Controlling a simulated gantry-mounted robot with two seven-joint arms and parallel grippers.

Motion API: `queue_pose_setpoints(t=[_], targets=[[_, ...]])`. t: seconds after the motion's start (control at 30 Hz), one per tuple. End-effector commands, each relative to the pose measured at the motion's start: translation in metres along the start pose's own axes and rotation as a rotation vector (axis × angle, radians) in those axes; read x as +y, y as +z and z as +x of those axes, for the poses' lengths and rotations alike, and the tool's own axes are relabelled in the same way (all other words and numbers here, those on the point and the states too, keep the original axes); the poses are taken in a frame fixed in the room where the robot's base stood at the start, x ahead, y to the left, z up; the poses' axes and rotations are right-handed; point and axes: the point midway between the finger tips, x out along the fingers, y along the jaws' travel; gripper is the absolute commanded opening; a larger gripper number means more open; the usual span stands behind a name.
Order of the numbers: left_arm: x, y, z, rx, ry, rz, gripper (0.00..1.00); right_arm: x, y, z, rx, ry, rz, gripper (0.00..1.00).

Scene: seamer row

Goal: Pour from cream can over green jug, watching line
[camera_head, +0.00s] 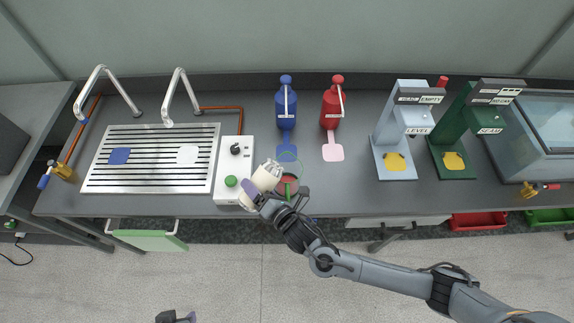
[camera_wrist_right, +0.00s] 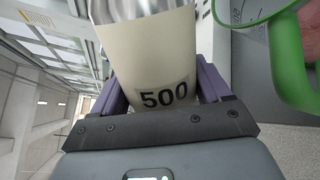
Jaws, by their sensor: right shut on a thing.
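My right gripper (camera_head: 262,197) is shut on the cream can (camera_head: 267,174). The can is tilted well over, beside the clear jug with the green handle (camera_head: 288,189). In the right wrist view the can (camera_wrist_right: 150,60) shows a black "500" and a bare metal end, between my two purple fingers. The jug (camera_wrist_right: 238,12) and its green handle (camera_wrist_right: 290,55) are at the upper right there, apart from the can. Small marks show on the jug wall, but I cannot read its level, and no stream is visible. My left gripper (camera_head: 176,318) shows only partly at the bottom edge.
A white box with a green button (camera_head: 231,181) stands just left of the can. Blue (camera_head: 286,108) and red (camera_head: 332,108) dispensers stand behind. A slatted drain (camera_head: 150,160) lies left, two label machines (camera_head: 397,140) right. The front worktop between jug and machines is clear.

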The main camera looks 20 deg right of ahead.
Motion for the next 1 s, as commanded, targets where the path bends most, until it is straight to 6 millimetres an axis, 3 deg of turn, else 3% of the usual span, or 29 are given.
queue_pose_setpoints(t=[0.03, 0.27, 0.5, 0.73, 1.0], targets=[[-0.001, -0.005, -0.016, 0.003, -0.001, 0.001, 0.43, 0.006, 0.005, -0.001, -0.011, -0.002, -0.059, 0.40], [-0.002, -0.015, -0.046, 0.003, -0.001, 0.002, 0.43, 0.006, 0.014, -0.001, -0.069, -0.001, -0.350, 0.40], [-0.001, -0.015, -0.047, 0.000, 0.002, -0.003, 0.43, -0.008, -0.009, 0.002, -0.125, 0.001, -0.632, 0.40], [0.000, -0.018, -0.056, 0.002, 0.007, -0.010, 0.43, -0.010, -0.015, 0.003, -0.167, 0.001, -0.844, 0.40], [0.000, -0.019, -0.058, 0.002, 0.008, -0.010, 0.43, -0.013, -0.018, 0.003, -0.192, 0.000, -0.964, 0.40]])
